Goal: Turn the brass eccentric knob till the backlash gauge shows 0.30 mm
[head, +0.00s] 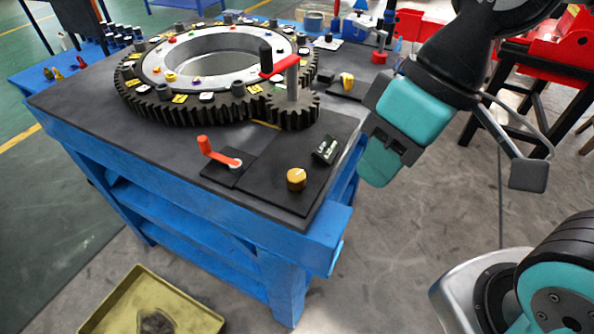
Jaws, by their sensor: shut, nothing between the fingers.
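The brass eccentric knob (296,179) stands on a black plate near the front right corner of the blue bench. The backlash gauge (326,150) is a small dark display just behind and right of the knob; its reading is too small to make out. A small dark pinion (293,110) with a red crank (279,66) sits beside the large toothed ring gear (190,110). A red-handled lever (217,153) lies left of the knob. My gripper (378,165) is shut and empty, beyond the bench's right edge, to the right of the knob and apart from it.
A yellow tray (190,306) lies on the floor in front of the bench (300,238). Several bottles and small tools stand at the bench's far left. A red stand (545,65) is at the back right. The bench top's front left is bare.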

